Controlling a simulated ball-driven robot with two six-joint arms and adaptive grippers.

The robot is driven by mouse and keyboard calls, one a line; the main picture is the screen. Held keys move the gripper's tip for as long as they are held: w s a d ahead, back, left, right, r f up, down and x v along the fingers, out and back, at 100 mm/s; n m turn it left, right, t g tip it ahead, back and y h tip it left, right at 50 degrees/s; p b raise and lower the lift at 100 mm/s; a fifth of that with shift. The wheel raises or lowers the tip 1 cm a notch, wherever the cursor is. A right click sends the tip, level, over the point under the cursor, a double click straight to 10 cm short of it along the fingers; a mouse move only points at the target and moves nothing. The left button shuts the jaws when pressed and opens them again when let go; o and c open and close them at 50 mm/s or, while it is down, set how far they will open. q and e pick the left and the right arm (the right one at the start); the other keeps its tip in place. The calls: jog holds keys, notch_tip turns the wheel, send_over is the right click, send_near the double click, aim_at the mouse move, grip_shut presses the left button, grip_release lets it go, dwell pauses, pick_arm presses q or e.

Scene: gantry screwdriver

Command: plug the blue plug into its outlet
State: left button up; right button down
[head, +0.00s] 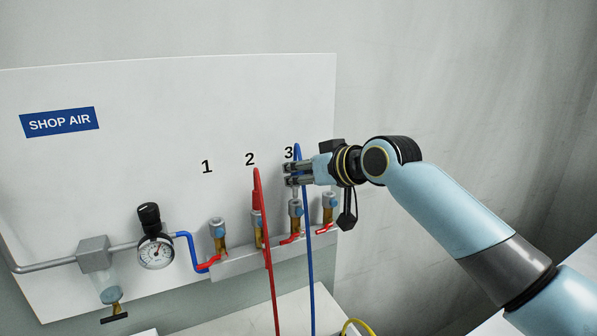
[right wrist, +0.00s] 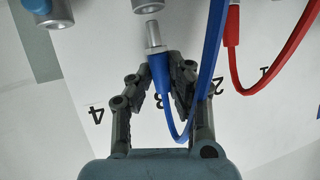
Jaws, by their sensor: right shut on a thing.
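My right gripper (head: 289,175) is shut on the blue plug and holds it just above the outlet under number 3 (head: 295,209). In the right wrist view the fingertips (right wrist: 162,75) close on the plug's blue body, and the blue plug (right wrist: 158,62) points its metal tip toward a round outlet (right wrist: 147,5) at the top edge. A small gap shows between tip and outlet there. In the head view the fingers mostly hide the plug. My left gripper is not in view.
A red hose (head: 266,230) and its plug sit on the outlet under 2, close by. Outlets stand at left (head: 217,231) and right (head: 329,203) on the same rail. A pressure gauge (head: 155,252) is further left. A yellow hose (head: 355,326) lies below. The wall at right is clear.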

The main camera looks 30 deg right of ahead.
aim_at(299, 187)
jog(key=shift+p, duration=0.3)
dwell(0.5)
jog(key=shift+f, duration=0.2)
dwell(0.5)
jog(key=shift+f+b, duration=0.95)
jog(key=shift+f, duration=0.45)
jog(key=c, duration=1.2)
grip_release()
jog(key=v, duration=1.2)
